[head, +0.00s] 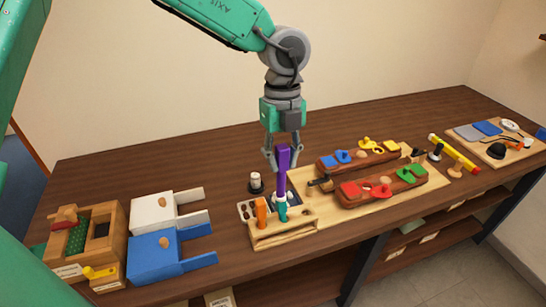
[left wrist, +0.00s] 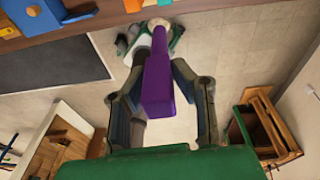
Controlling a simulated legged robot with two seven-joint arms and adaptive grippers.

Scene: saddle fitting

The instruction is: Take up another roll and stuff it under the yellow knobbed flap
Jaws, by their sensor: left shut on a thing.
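My left gripper (head: 273,152) is shut on a purple-handled tool (head: 282,170), held upright over the tool rack (head: 283,237). The purple handle also shows between the fingers in the left wrist view (left wrist: 158,80). I cannot tell whether its lower end is in the rack or clear of it. Yellow pieces (head: 370,144) lie on the back brown saddle panel (head: 345,166), to the right of the gripper, with blue pieces beside them. A front panel (head: 380,190) carries red and green pieces. I cannot make out a roll. My right gripper is not in view.
A wooden box (head: 118,215) with a green inset stands at the left. White (head: 152,214) and blue (head: 150,258) forked blocks are beside it. Orange and teal handles stand in the rack. A yellow bar (head: 454,153) and a tray (head: 495,150) lie at right.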

